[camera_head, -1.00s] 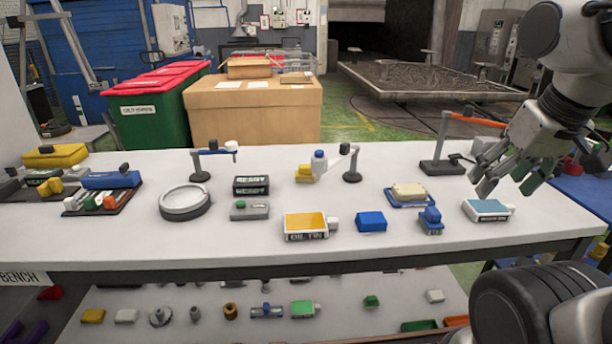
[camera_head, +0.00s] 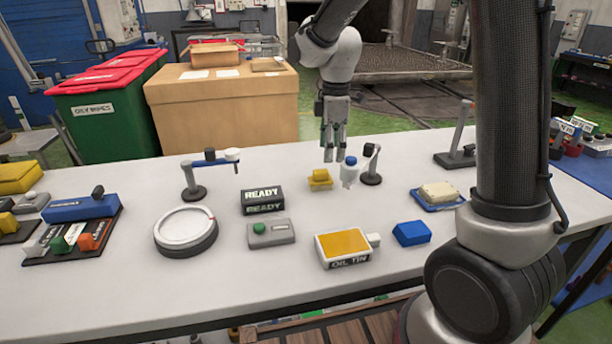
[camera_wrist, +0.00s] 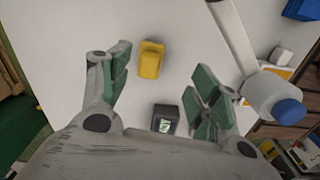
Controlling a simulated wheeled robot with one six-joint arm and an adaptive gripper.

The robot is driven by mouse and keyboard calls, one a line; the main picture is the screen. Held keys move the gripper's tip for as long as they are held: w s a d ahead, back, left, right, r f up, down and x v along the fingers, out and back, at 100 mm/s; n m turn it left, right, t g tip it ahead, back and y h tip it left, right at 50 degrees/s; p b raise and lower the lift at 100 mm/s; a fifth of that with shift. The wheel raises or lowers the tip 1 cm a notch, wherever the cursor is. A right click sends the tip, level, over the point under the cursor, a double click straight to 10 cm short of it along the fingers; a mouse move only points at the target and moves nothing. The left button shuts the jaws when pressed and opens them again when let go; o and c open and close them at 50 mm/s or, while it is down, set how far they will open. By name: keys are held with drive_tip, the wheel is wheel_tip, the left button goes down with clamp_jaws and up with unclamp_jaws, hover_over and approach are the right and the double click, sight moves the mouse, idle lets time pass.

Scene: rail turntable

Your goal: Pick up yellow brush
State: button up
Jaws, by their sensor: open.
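The yellow brush (camera_head: 319,183) sits on the white bench, toward its back edge, in the head view. It also shows in the wrist view (camera_wrist: 151,62) as a small yellow block lying between the lines of my spread fingers. My gripper (camera_head: 331,157) points down above the bench, close over and slightly behind the brush. In the wrist view its green-padded fingers (camera_wrist: 163,78) stand wide apart with nothing between them. The fingers appear apart from the brush.
A white bottle with a blue cap (camera_head: 349,172) stands just right of the brush, beside a dark post (camera_head: 371,165). The READY box (camera_head: 262,198) and oil tin (camera_head: 343,247) are nearer the front. A stand with a blue arm (camera_head: 195,178) is to the left.

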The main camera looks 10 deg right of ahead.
sight(321, 171)
drive_tip(key=shift+w+a+f+n, duration=0.5)
drive_tip(key=shift+w+a+f, duration=0.4)
drive_tip(key=shift+f, duration=0.15)
drive_tip(key=f, duration=0.7)
drive_tip(key=shift+a+f, duration=0.2)
drive_tip(key=shift+a, duration=0.05)
drive_tip(key=shift+c, duration=0.5)
drive_tip(key=c, duration=1.1)
